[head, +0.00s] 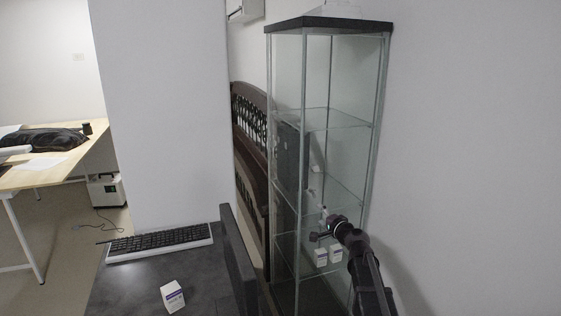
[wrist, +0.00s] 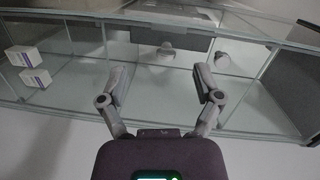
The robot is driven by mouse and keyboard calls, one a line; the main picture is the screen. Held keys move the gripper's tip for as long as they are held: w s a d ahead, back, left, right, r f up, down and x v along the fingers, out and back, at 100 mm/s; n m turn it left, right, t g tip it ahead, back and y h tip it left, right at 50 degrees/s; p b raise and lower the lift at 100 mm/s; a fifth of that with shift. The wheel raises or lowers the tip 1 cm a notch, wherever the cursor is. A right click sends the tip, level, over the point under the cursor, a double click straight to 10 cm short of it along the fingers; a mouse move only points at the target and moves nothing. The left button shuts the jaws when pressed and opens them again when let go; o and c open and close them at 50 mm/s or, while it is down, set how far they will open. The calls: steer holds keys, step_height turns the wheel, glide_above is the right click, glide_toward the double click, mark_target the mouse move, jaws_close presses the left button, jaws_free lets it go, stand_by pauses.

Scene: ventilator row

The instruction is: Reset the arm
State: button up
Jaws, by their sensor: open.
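My gripper (wrist: 161,80) is open in the wrist view, its two fingers spread apart with nothing between them. In the head view my arm reaches up from the lower right, and my gripper (head: 322,232) is at the glass cabinet (head: 319,24). The cabinet also shows in the wrist view (wrist: 250,122), with its glass shelves beyond the fingers. I cannot tell whether the fingertips are inside the cabinet or in front of it.
Small white boxes stand in the cabinet (head: 321,257); they also show in the wrist view (wrist: 36,78). A dark desk (head: 130,290) holds a keyboard (head: 160,243), a monitor (head: 238,262) and a white box (head: 172,297). A white wall (head: 470,160) is close on the right.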

steer(key=s+a+f+n+g+p, duration=0.2)
steer(key=s+a+f+n+g, duration=0.15)
steer(key=s, duration=0.45)
steer(key=s+a+f+n+g+p, duration=0.2)
steer(key=s+a+n+g+p, duration=0.1)
steer(key=s+n+g, duration=0.3)
steer(key=s+d+f+n+g+h+p, duration=0.1)
steer(key=s+d+g+h+p, duration=0.1)
steer(key=s, duration=0.7)
steer(key=s+d+f+n+g+h+p, duration=0.1)
steer(key=s+d+g+h, duration=0.3)
steer(key=s, duration=0.4)
steer(key=shift+s+d+h+p, duration=0.25)
steer(key=shift+s+h+p, duration=0.15)
steer(key=shift+h+p, duration=0.15)
